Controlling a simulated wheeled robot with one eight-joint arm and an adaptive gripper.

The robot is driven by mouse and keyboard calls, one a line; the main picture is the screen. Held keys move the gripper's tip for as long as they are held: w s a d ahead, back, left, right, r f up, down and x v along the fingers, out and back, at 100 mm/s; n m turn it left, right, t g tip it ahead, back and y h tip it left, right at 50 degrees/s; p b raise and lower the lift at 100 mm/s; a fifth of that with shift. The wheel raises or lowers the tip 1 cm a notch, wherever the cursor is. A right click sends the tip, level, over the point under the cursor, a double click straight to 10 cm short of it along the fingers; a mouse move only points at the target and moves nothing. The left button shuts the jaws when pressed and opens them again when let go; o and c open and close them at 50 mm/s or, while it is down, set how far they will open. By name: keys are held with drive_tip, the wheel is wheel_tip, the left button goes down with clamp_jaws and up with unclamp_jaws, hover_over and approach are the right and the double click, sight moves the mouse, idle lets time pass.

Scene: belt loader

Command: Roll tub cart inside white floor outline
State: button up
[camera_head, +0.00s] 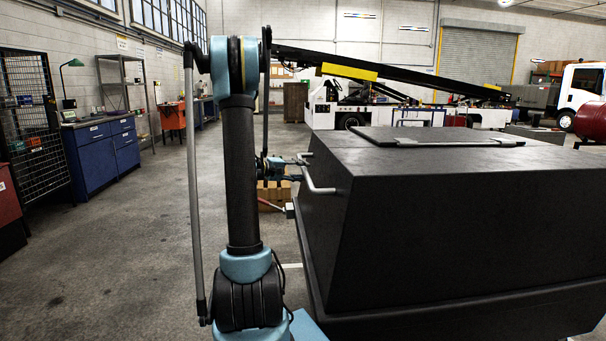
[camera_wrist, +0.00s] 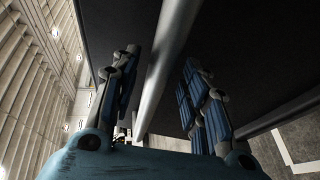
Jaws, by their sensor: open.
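The tub cart (camera_head: 440,220) is a large dark box with a lidded top, filling the right half of the head view. A pale tubular handle (camera_head: 320,188) sticks out from its left end. My gripper (camera_head: 284,167) is beside that handle. In the wrist view my gripper (camera_wrist: 160,64) is open, with the handle bar (camera_wrist: 165,75) running between its blue-padded fingers. The cart's dark wall (camera_wrist: 240,50) lies behind the bar. A short white floor line (camera_head: 291,265) shows left of the cart's base; the wrist view shows a white line (camera_wrist: 283,147) too. The full outline is hidden.
A blue workbench (camera_head: 100,155) and a wire cage (camera_head: 30,120) stand at the left. A cardboard box (camera_head: 272,194) is on the floor behind my gripper. A belt loader (camera_head: 370,110) stands at the back. The floor left of my arm is clear.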

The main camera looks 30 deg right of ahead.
drive_tip(key=shift+d+f, duration=0.2)
drive_tip(key=shift+d, duration=0.8)
clamp_jaws()
